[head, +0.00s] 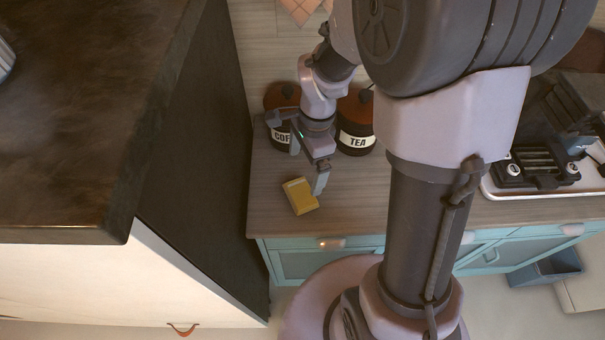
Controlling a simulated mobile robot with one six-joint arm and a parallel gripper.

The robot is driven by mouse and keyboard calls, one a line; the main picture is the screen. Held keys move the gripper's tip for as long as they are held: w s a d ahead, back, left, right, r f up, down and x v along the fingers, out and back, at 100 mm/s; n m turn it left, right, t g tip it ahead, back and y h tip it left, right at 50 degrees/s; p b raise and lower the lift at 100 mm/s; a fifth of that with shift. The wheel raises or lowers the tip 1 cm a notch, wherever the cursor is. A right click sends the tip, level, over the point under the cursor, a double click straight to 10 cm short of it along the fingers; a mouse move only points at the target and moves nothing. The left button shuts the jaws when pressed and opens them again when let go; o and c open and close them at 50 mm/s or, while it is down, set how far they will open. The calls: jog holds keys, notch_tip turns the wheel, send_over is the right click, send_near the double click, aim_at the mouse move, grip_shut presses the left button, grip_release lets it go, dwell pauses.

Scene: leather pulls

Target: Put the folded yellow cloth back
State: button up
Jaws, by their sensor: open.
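The folded yellow cloth (300,197) lies on the wooden counter near its front left corner, with a pale band along its upper edge. My gripper (308,172) is just above and behind the cloth, with its jaws open. One finger comes down close to the cloth's right side; from this view I cannot tell whether it touches. The cloth is not between shut fingers.
A COFFEE canister (283,100), partly hidden by my arm, and a TEA canister (356,135) stand behind my gripper. A tall dark panel (205,150) borders the counter on the left. A tray (545,190) with a black appliance is at right.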

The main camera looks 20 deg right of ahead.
jog(key=s+a+r+n+t, duration=0.2)
jog(key=s+r+n, duration=0.4)
jog(key=r, duration=0.3)
jog(key=s+a+r+n+t, duration=0.3)
jog(key=s+r+n, duration=0.4)
jog(key=r, duration=0.3)
jog(key=shift+t+y, duration=0.3)
jog(key=shift+t, duration=0.1)
jog(key=shift+a, duration=0.1)
